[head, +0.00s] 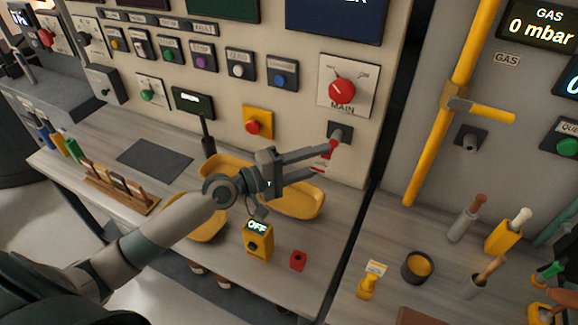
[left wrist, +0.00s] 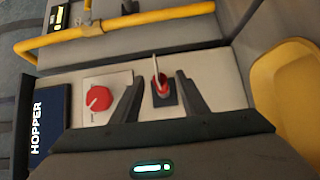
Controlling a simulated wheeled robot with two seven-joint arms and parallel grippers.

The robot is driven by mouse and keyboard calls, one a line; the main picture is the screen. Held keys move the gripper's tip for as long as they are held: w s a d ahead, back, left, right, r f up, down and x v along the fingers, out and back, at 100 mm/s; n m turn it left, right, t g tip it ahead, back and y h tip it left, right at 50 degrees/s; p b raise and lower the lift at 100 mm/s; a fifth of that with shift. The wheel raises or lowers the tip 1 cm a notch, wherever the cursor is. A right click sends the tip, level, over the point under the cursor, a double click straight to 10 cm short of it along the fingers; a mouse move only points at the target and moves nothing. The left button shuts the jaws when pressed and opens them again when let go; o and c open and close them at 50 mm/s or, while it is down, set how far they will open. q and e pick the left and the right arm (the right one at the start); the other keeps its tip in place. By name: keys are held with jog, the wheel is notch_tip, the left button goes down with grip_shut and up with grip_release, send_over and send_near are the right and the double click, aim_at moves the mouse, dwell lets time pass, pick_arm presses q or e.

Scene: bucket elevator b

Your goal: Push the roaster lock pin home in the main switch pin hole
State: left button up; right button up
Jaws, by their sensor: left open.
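The red lock pin (head: 332,146) stands at the dark main switch pin hole block (head: 341,131), below the red main switch (head: 342,90). A red and white tag (head: 323,164) hangs near it. In the left wrist view the pin (left wrist: 159,82) sits against the dark block (left wrist: 164,98); how deep it sits is not clear. My left gripper (head: 326,158) is open in front of the panel. In the left wrist view its fingers (left wrist: 160,100) are apart on either side of the pin, with gaps. The right gripper is not in view.
Yellow trays (head: 300,203) lie on the bench beneath my left gripper. A yellow box reading OFF (head: 258,244) and a small red block (head: 298,260) stand in front. A yellow pipe (head: 430,145) rises to the right. A yellow-backed red button (head: 254,124) is left on the panel.

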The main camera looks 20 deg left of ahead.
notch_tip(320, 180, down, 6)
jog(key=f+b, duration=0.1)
jog(key=b, duration=0.5)
pick_arm(q)
jog(key=b+v, duration=0.6)
jog(key=v, duration=1.1)
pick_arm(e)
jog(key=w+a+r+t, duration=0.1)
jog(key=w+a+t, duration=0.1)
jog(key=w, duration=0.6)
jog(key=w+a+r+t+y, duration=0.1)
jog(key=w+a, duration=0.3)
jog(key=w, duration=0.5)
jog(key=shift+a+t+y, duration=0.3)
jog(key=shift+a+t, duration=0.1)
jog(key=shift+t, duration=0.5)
pick_arm(q)
jog(key=shift+s+a, duration=0.1)
jog(key=shift+s, duration=0.05)
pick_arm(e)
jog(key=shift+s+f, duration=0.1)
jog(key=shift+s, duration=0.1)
